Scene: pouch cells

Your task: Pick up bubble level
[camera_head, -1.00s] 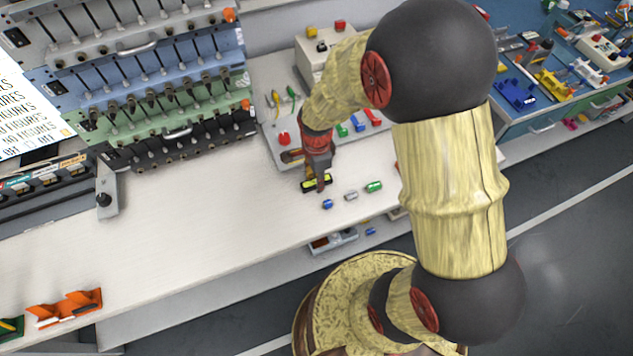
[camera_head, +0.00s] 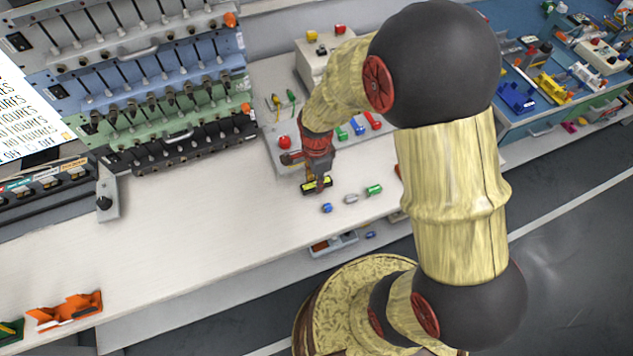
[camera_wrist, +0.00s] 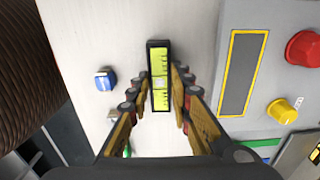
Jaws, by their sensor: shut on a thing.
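The bubble level (camera_wrist: 159,78) is a black bar with a yellow-green face.
A blue piece (camera_head: 327,208), a grey piece (camera_head: 351,198) and a green piece (camera_head: 374,189) lie to the right on the white bench (camera_head: 200,215). A grey panel (camera_head: 270,150) with a red button (camera_head: 284,142) is behind.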

